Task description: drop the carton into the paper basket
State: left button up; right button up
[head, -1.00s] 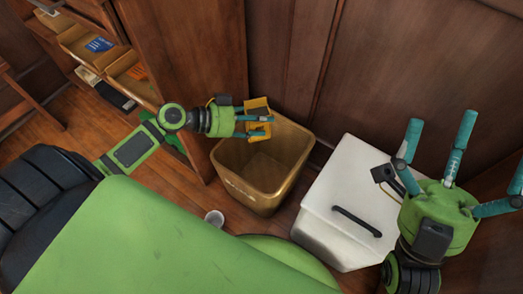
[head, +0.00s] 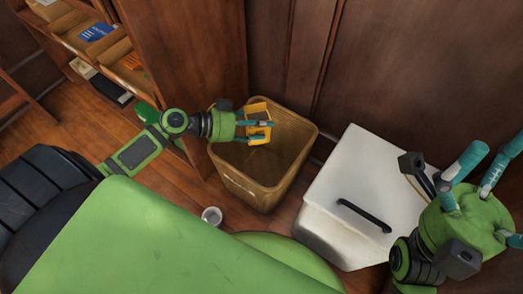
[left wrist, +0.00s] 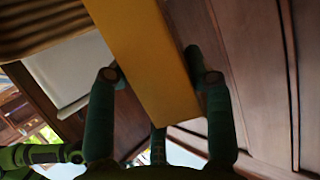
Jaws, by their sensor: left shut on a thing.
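The carton (head: 258,109) is a yellow-orange box. My left gripper (head: 262,128) is shut on it and holds it over the back left part of the basket's opening. In the left wrist view the carton (left wrist: 150,60) sits between the teal fingers. The paper basket (head: 250,192) is a tan, square, open bin on the floor. The part of it that I can see inside is empty. My right gripper (head: 490,172) is at the right edge, with its fingers spread and nothing between them.
A white lidded box (head: 350,190) with a black handle stands right of the basket. A wooden bookcase (head: 185,60) with trays stands at the left. Wood panelling (head: 400,70) closes off the back.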

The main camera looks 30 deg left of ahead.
pick_arm(q)
jog(key=o, duration=0.9)
jog(key=shift+v, duration=3.75)
